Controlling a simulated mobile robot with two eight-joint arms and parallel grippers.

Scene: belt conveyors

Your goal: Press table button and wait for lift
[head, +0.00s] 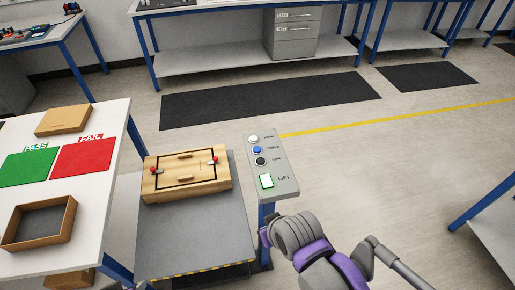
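A grey control panel (281,184) stands on a blue post. It carries a white button (253,138), a blue button (257,149) whose small label seems to read TABLE, a black button (260,161) and a lit white-green button (266,181) labelled LIFT. The lift platform (195,237) is grey with a yellow-black striped front edge. A wooden box (193,192) with red clasps sits at its far end. Grey and purple links of my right arm are just below the panel, apart from the buttons in the picture. No fingertips show; my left arm is out of view.
A white table (92,218) at left holds a green PASS mat (29,168), a red FAIL mat (83,160), a closed brown box (63,120) and an open box (40,241). Workbenches line the back; another table (500,232) is at right. Floor right of the panel is clear.

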